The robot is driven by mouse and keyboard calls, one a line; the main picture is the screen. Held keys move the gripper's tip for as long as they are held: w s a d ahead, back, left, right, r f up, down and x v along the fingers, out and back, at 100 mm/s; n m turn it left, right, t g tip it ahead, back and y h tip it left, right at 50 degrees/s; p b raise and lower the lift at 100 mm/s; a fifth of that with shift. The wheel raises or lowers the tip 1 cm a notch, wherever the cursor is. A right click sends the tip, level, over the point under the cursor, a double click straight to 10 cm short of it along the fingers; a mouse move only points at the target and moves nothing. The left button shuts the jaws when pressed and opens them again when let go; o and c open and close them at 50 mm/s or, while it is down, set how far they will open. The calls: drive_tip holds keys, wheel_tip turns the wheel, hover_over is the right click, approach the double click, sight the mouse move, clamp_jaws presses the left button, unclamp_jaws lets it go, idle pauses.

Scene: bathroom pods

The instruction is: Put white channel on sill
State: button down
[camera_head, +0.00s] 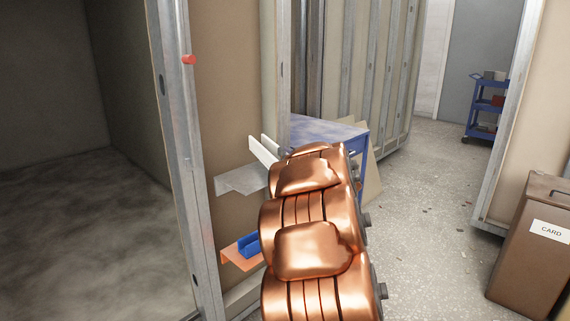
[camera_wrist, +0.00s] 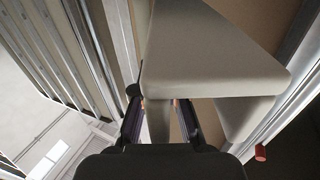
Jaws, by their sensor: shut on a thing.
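The white channel shows in the head view (camera_head: 262,152) as two pale parallel walls just above a grey metal ledge, which looks like the sill (camera_head: 240,180). In the wrist view the channel (camera_wrist: 205,60) fills the upper middle, with its broad face and two walls in sight. My gripper (camera_wrist: 158,108) is shut on one wall of the channel, with a dark finger on each side. In the head view my copper arm hides the gripper and the channel's right end. I cannot tell whether the channel touches the ledge.
An orange shelf (camera_head: 239,257) with a blue piece (camera_head: 250,245) on it is below the ledge. A blue table (camera_head: 330,130) stands behind my arm. A metal stud with a red knob (camera_head: 189,59) is left of the ledge. A brown CARD bin (camera_head: 530,250) is at right.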

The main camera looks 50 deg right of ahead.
drive_tip(key=shift+w+d, duration=0.65)
drive_tip(key=shift+w, duration=0.1)
drive_tip(key=shift+w+f+b, duration=0.1)
drive_tip(key=shift+f+b, duration=0.55)
drive_tip(key=shift+f, duration=1.1)
drive_tip(key=shift+f, duration=0.15)
drive_tip(key=c, duration=1.2)
unclamp_jaws()
drive_tip(key=p+v, duration=0.1)
drive_tip(key=v, duration=1.1)
